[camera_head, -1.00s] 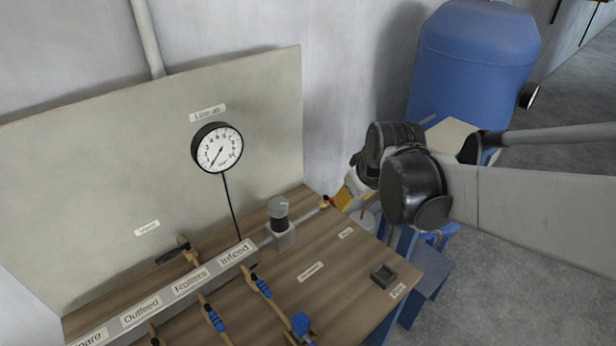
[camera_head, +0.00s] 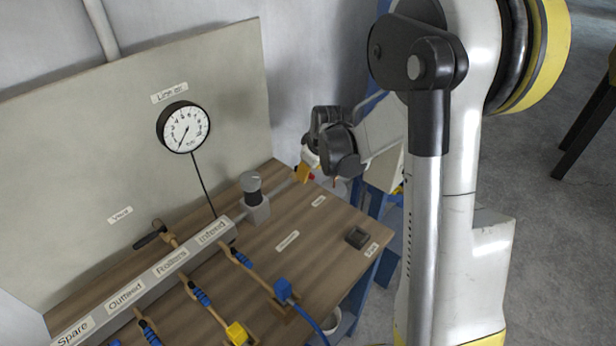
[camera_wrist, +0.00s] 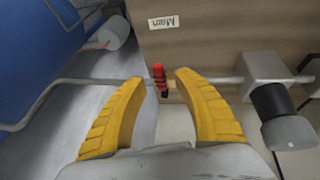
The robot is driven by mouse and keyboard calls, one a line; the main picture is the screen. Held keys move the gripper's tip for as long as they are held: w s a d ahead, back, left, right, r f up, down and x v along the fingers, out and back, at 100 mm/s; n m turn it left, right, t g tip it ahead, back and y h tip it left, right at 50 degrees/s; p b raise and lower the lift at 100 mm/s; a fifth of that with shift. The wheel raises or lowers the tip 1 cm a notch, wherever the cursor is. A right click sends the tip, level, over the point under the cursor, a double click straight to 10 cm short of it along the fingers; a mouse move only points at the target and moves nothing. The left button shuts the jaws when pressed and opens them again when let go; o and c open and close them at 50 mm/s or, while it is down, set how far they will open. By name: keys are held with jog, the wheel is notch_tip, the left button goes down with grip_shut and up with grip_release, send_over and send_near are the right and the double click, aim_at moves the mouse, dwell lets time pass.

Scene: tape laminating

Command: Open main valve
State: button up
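The main valve is a small valve with a ribbed red handle (camera_wrist: 159,76) on a thin grey pipe (camera_wrist: 85,82), beside the board edge with the upside-down "Main" label (camera_wrist: 163,22). My gripper (camera_wrist: 158,92) has two yellow fingers spread apart, one left and one right of the red handle. The handle shows in the gap between the fingertips; I see no clear contact. In the head view, my gripper (camera_head: 303,173) is at the far right end of the bench pipe, and it hides most of the valve.
A regulator with a dark knob (camera_head: 252,186) stands left of my gripper; it also shows in the wrist view (camera_wrist: 278,110). A gauge (camera_head: 183,127) hangs on the back panel. Several branch valves line the manifold (camera_head: 165,268). A blue tank (camera_wrist: 35,50) is close on the left.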

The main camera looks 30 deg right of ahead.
jog(key=shift+x, duration=1)
grip_shut()
